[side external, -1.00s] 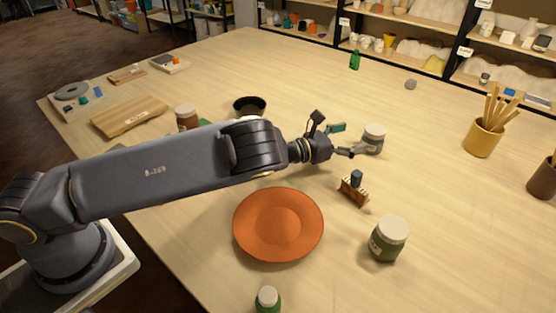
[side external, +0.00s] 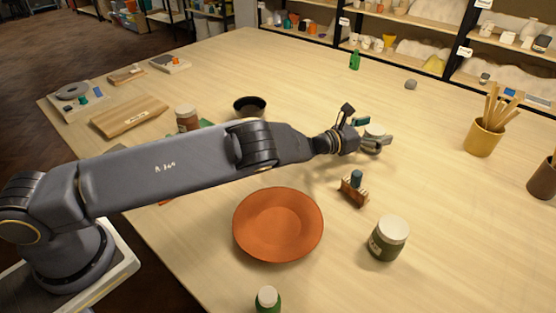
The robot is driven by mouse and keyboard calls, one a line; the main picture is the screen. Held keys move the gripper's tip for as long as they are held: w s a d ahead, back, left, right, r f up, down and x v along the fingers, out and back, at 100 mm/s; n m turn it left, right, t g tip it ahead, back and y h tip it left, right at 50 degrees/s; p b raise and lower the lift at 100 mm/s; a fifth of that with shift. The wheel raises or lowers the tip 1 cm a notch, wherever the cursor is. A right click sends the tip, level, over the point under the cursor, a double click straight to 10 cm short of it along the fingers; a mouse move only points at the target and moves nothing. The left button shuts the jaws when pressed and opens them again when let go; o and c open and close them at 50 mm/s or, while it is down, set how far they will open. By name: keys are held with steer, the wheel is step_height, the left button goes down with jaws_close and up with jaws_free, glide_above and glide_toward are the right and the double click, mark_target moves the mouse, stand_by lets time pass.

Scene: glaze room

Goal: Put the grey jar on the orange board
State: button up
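The grey jar (side external: 375,131) with a pale lid stands on the table right of centre. My gripper (side external: 373,135) has its fingers on either side of it. The fingers look spread about as wide as before, and the near finger hides most of the jar's body; contact is not clear. A small orange edge (side external: 167,202) shows under my arm at the left; it may be part of the orange board, the rest hidden. A round orange plate (side external: 278,224) lies in the open in front of my arm.
A green jar (side external: 388,239) with a pale lid and a brown stand-like object (side external: 353,190) are right of the plate. A dark bowl (side external: 249,106) and a brown jar (side external: 187,118) stand behind my arm. A yellow brush pot (side external: 484,138) is at the right.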

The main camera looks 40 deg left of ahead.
steer(key=c, duration=1.3)
steer(key=shift+c, duration=1.3)
steer(key=shift+r, duration=0.15)
